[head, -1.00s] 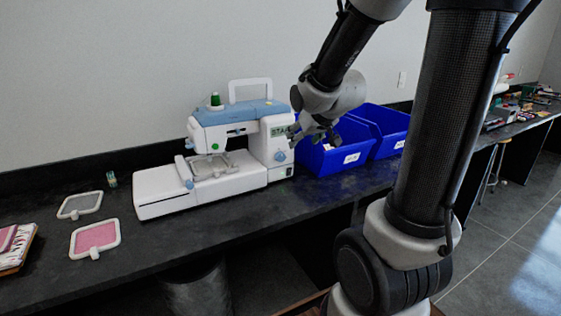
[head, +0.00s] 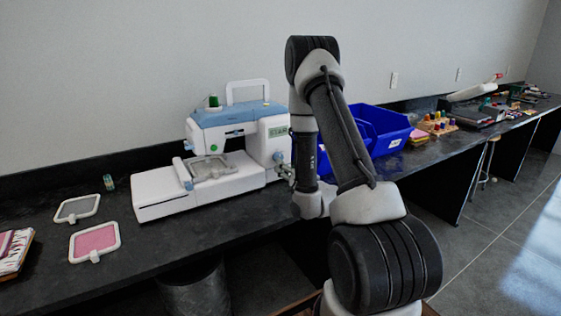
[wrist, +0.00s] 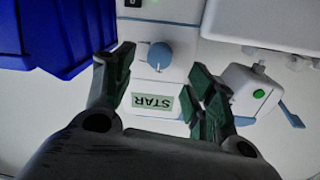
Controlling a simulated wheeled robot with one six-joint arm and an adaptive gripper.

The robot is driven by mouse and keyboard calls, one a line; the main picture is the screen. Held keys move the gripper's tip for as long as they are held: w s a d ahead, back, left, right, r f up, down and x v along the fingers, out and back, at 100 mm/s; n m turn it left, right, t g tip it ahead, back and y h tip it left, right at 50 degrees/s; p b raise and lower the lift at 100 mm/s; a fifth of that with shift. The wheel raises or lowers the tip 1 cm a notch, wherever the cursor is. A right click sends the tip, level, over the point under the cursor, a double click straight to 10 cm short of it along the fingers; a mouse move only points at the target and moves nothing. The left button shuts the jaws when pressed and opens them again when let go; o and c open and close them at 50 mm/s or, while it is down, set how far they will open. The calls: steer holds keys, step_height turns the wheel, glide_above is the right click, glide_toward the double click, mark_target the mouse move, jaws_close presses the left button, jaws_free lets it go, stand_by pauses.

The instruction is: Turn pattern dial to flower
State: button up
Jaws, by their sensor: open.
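The white and light-blue embroidery machine (head: 220,150) stands on the dark counter. Its blue pattern dial (wrist: 160,56) shows in the wrist view, upside down, with a small grey pointer. The green display (wrist: 152,102) reads STAR; it also shows in the head view (head: 278,131). My gripper (wrist: 151,75) is open, with one dark green finger on either side of the dial and display in the wrist view. Nothing is between the fingers that they visibly touch. In the head view my gripper (head: 286,172) is at the machine's right end, mostly hidden by my arm.
Blue bins (head: 385,130) stand right of the machine, close beside my gripper. A grey-mesh frame (head: 77,208) and a pink frame (head: 94,241) lie on the counter (head: 160,240) at left.

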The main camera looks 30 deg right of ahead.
steer(key=w, duration=0.6)
steer(key=shift+d, duration=0.1)
steer(key=c, duration=1.1)
